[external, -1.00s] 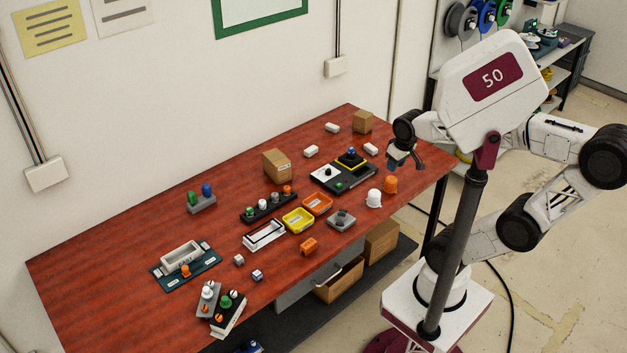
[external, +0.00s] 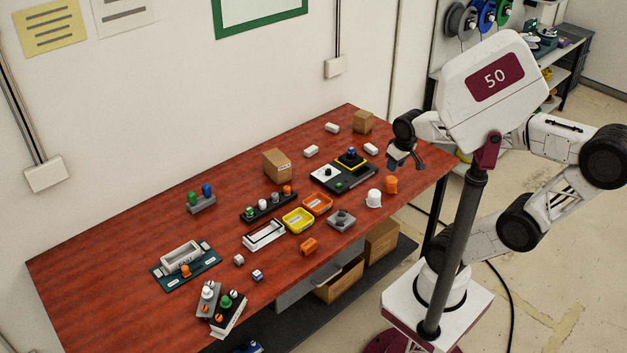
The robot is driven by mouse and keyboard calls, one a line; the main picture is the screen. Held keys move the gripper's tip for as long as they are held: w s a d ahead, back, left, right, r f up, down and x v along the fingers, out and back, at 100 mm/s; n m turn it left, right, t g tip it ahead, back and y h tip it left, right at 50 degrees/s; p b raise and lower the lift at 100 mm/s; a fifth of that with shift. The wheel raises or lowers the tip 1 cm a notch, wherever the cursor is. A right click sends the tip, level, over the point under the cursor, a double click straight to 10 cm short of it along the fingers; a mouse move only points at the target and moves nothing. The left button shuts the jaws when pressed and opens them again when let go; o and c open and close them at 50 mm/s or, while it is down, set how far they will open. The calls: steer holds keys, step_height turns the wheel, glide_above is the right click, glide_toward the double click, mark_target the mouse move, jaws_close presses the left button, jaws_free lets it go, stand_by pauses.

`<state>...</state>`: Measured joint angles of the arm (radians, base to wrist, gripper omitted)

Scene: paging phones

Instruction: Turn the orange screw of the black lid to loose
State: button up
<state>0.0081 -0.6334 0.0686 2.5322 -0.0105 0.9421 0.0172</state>
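A white box with a black lid (external: 223,310) stands at the front left of the table. The lid carries a green knob (external: 226,301) and small orange screws; one orange screw (external: 219,317) shows at its near left and another (external: 233,294) at its far right. How far each screw is turned is too small to tell. My gripper (external: 406,165) hangs above the table's right end, far from the lid. Its fingers are apart, with nothing seen between them.
A grey block (external: 207,301) with a white knob and orange screws stands close beside the black lid. A teal tray (external: 205,270) lies behind. Yellow (external: 298,221) and orange (external: 317,204) bins and a black device (external: 344,178) occupy the middle and right. The table's back left is clear.

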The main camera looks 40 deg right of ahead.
steer(key=shift+o, duration=1.2)
steer(key=w+a+r+m, duration=0.2)
steer(key=w+a, duration=0.6)
steer(key=w, duration=0.1)
steer(key=w+a+f+m+g, duration=0.15)
steer(key=w+a, duration=0.25)
steer(key=a, duration=0.6)
steer(key=w+a+f+m+y, duration=0.1)
steer(key=w+a+f+m, duration=0.15)
steer(key=a, duration=0.65)
steer(key=w+a+f+m, duration=0.15)
steer(key=w+a, duration=0.35)
steer(key=a, duration=0.5)
steer(key=s+a+f+m, duration=0.1)
steer(key=s+a+f, duration=0.2)
steer(key=a, duration=1)
steer(key=s+a+f+m, duration=0.2)
steer(key=s+a, duration=0.6)
steer(key=a, duration=0.4)
steer(key=s+a+f+m+g, duration=0.1)
steer(key=s+a+f, duration=0.3)
steer(key=a, duration=0.9)
steer(key=shift+s+a+f+m+h, duration=0.2)
steer(key=shift+s+m, duration=0.1)
steer(key=shift+s, duration=0.25)
steer(key=shift+s+a+f+m+h, duration=0.1)
steer(key=shift+s+m+h, duration=0.15)
steer(key=shift+s, duration=0.3)
